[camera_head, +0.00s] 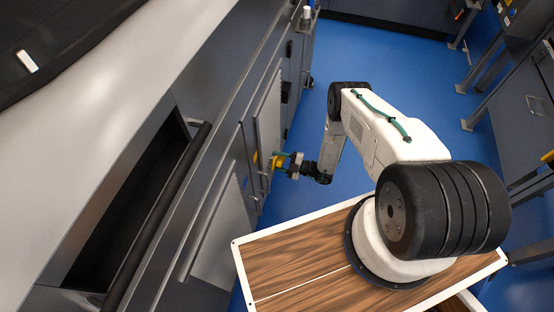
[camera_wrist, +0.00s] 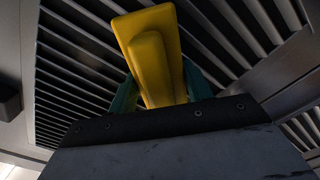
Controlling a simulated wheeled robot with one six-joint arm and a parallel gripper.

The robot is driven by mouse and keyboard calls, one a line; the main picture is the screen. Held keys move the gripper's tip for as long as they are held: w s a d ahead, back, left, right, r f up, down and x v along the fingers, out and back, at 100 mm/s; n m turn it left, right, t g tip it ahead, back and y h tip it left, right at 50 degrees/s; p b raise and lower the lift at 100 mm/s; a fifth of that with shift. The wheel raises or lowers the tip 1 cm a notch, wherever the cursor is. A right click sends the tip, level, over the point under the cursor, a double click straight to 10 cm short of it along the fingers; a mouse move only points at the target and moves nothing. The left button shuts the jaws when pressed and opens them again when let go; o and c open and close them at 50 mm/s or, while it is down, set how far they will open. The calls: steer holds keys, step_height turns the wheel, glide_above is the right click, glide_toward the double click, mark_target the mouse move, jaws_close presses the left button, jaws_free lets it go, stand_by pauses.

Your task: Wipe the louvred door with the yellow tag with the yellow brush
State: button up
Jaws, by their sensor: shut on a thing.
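The yellow brush (camera_head: 276,162) is held in my gripper (camera_head: 287,163) at the front of the grey cabinet row. In the wrist view, the yellow brush (camera_wrist: 152,58) stands between the teal fingers of my gripper (camera_wrist: 160,92), which is shut on it. Behind it are the slats of a louvred door (camera_wrist: 75,75). In the head view, this louvred door (camera_head: 268,112) is seen at a steep angle. A small yellow patch (camera_head: 255,157) beside the brush may be the yellow tag. I cannot tell whether the brush touches the slats.
A second louvred door (camera_head: 217,238) is nearer on the same cabinet row. A long dark handle rail (camera_head: 165,205) runs along an open drawer. A wood-topped deck (camera_head: 300,255) lies below my arm. Blue floor (camera_head: 395,65) is free beyond. Grey cabinets (camera_head: 520,110) stand at right.

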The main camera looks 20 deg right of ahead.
mark_target(277, 157)
steer(key=shift+r, duration=0.8)
steer(key=shift+w+d, duration=0.55)
steer(key=shift+w, duration=0.25)
steer(key=shift+w+d, duration=0.55)
steer(key=shift+w, duration=0.25)
steer(key=shift+w+d, duration=0.55)
steer(key=shift+w, duration=0.25)
steer(key=shift+w+d, duration=1.55)
steer(key=shift+w, duration=0.25)
steer(key=shift+a+r, duration=0.15)
steer(key=shift+r, duration=0.6)
steer(key=shift+s+a, duration=0.9)
steer(key=shift+s, duration=0.1)
steer(key=shift+s+a, duration=0.45)
steer(key=shift+a, duration=0.05)
steer(key=shift+c, duration=1.4)
steer(key=shift+s+a, duration=0.55)
steer(key=shift+s, duration=0.35)
steer(key=shift+s+a, duration=0.5)
steer(key=shift+s, duration=0.45)
steer(key=shift+s+a, duration=0.55)
steer(key=shift+s, duration=0.35)
steer(key=shift+v, duration=2.95)
